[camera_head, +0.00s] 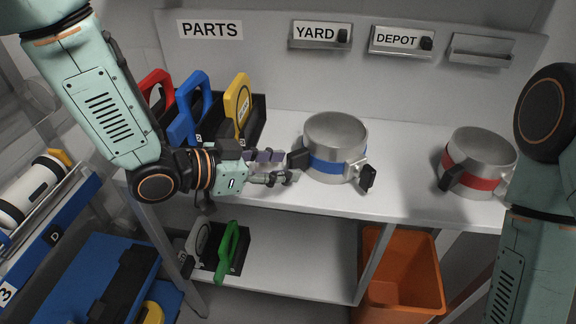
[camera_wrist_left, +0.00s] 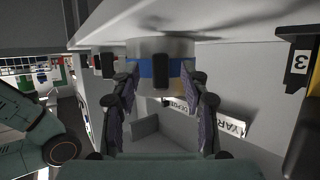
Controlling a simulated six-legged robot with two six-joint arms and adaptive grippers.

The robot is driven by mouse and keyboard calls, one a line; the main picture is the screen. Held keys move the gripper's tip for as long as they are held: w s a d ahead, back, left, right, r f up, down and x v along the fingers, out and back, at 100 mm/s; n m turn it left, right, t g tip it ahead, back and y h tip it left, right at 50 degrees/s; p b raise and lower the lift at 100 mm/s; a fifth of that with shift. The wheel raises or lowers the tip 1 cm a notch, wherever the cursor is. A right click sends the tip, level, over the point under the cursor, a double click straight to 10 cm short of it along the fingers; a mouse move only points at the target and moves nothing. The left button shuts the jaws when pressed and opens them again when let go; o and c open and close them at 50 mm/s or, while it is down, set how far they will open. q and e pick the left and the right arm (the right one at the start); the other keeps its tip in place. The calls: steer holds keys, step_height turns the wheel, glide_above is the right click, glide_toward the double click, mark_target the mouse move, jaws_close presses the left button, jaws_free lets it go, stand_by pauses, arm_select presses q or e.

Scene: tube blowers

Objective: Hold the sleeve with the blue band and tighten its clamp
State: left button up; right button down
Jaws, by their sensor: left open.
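The sleeve with the blue band (camera_head: 332,148) is a grey metal cylinder standing upright on the white table. A dark handle juts from its left side, and its clamp with a black knob (camera_head: 367,178) is at the front right. My left gripper (camera_head: 291,166) is open just left of the sleeve, with its fingers pointing at the dark handle. In the left wrist view the sleeve's blue band (camera_wrist_left: 180,68) and dark handle (camera_wrist_left: 161,70) show between the open fingers (camera_wrist_left: 162,85). The fingers appear apart from the handle. My right gripper is not in view; only my right arm shows.
A sleeve with a red band (camera_head: 477,163) stands at the right of the table (camera_head: 405,150). A black rack with red, blue and yellow (camera_head: 237,103) handled items is behind my left arm. YARD (camera_head: 320,35) and DEPOT (camera_head: 402,41) holders are on the back panel. An orange bin (camera_head: 402,272) is below.

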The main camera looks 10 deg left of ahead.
arm_select(q)
steer(key=shift+x, duration=1.25)
steer(key=shift+c, duration=0.2)
jaws_close()
stand_by(1.1)
